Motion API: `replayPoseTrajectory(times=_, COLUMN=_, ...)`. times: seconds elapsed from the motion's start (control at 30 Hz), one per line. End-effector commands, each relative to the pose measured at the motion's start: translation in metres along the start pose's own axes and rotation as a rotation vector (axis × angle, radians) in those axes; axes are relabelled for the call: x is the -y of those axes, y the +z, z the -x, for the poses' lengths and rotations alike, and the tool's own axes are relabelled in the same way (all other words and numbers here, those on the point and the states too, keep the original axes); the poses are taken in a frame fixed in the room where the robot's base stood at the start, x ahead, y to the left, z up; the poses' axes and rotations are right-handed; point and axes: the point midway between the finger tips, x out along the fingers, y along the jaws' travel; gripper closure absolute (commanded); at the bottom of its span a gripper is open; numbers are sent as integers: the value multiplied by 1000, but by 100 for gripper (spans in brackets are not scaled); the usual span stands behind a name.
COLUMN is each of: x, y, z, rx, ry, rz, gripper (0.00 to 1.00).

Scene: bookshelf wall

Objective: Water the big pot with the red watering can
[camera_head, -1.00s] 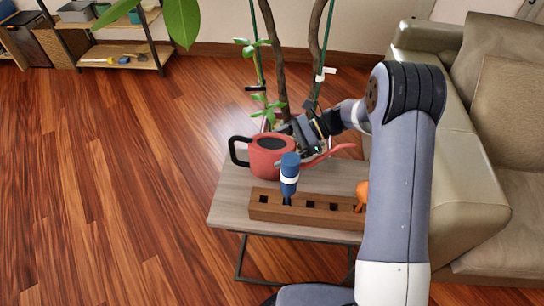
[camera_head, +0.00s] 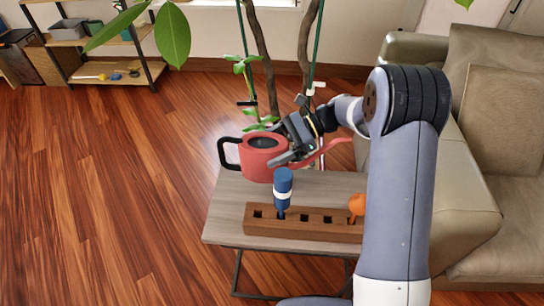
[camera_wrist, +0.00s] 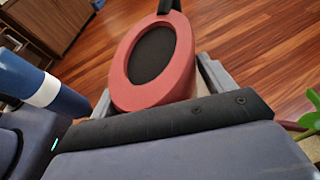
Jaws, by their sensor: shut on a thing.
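The red watering can (camera_head: 258,168) has a black handle on its left and a long spout pointing right. My gripper (camera_head: 284,160) is shut on the can's body from the right. The can is upright or nearly so, over the back left of the small table; a gap beneath it is hard to judge. In the wrist view the can's red rim (camera_wrist: 122,88) and dark opening lie between the fingers. Plant stems (camera_head: 266,62) with green supports rise behind the table. The big pot itself is not visible, hidden behind the table, can and arm.
A wooden block with holes (camera_head: 290,232) stands on the table (camera_head: 225,222), holding a blue-handled tool (camera_head: 283,186) and an orange-handled one (camera_head: 357,204). A sofa (camera_head: 440,195) stands right. A shelf (camera_head: 105,62) stands back left. The wooden floor (camera_head: 120,190) is clear at left.

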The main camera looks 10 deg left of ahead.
Motion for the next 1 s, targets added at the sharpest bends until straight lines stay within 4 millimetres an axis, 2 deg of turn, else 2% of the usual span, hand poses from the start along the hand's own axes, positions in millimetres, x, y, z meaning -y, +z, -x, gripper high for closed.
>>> replayPoseTrajectory(times=0.03, x=0, y=12, z=5, rx=0, ry=-2, rz=4, gripper=50)
replayPoseTrajectory(times=0.1, x=0, y=21, z=9, rx=0, ry=-2, rz=4, gripper=50)
replayPoseTrajectory(times=0.23, x=0, y=33, z=14, rx=1, ry=-1, rz=2, gripper=50)
replayPoseTrajectory(times=0.63, x=0, y=37, z=16, rx=1, ry=-2, rz=0, gripper=50)
replayPoseTrajectory(times=0.77, x=1, y=33, z=25, rx=2, ry=-42, rz=-19, gripper=50)
replayPoseTrajectory(times=0.83, x=1, y=26, z=37, rx=2, ry=-96, rz=-44, gripper=50)
replayPoseTrajectory(times=1.0, x=-3, y=-5, z=83, rx=4, ry=-323, rz=-144, gripper=50)
